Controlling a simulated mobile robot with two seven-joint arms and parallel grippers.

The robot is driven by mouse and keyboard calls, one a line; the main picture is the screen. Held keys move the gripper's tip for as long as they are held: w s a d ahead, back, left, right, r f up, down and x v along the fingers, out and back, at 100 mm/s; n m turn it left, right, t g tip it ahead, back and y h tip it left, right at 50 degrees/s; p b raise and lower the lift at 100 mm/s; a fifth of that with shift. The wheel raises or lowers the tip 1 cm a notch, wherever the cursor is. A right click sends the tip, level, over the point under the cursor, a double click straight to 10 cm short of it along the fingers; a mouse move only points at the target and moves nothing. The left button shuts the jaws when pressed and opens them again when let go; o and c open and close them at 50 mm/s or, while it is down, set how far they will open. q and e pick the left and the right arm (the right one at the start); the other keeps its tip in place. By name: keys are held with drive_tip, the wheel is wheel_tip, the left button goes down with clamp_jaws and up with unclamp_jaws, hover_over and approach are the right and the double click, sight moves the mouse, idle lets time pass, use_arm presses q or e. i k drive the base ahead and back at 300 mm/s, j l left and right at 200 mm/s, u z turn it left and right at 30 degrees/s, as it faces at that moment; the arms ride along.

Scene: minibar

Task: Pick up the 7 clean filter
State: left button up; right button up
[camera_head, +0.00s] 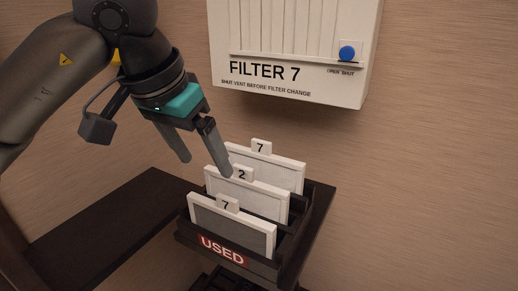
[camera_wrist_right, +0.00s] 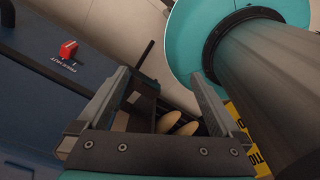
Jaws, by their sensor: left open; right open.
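A black rack (camera_head: 284,271) holds three upright framed filters in a row. The rear filter (camera_head: 287,172) is white with a tab marked 7. The middle filter (camera_head: 262,198) is white with a tab marked 2. The front filter (camera_head: 235,232) has a grey face and a tab marked 7, behind a red USED label (camera_head: 222,249). My left gripper (camera_head: 207,167) is open and empty at the left of the rack; its right fingertip overlaps the top of the 2 filter in view, and I cannot tell whether it touches. My right gripper (camera_wrist_right: 160,75) is open and empty in the right wrist view.
A white wall unit (camera_head: 290,45) marked FILTER 7 hangs above the rack, with a blue knob (camera_head: 347,53) by the words OPEN SHUT. A dark shelf (camera_head: 110,230) lies left of the rack. In the right wrist view a red part (camera_wrist_right: 68,50) sits on a dark blue surface.

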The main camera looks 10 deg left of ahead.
sight(288, 175)
drive_tip(key=i+j+z, duration=0.3)
drive_tip(key=j+z, duration=0.3)
drive_tip(key=i+j+z, duration=0.15)
drive_tip(key=j+z, duration=0.45)
drive_tip(key=i+j, duration=0.05)
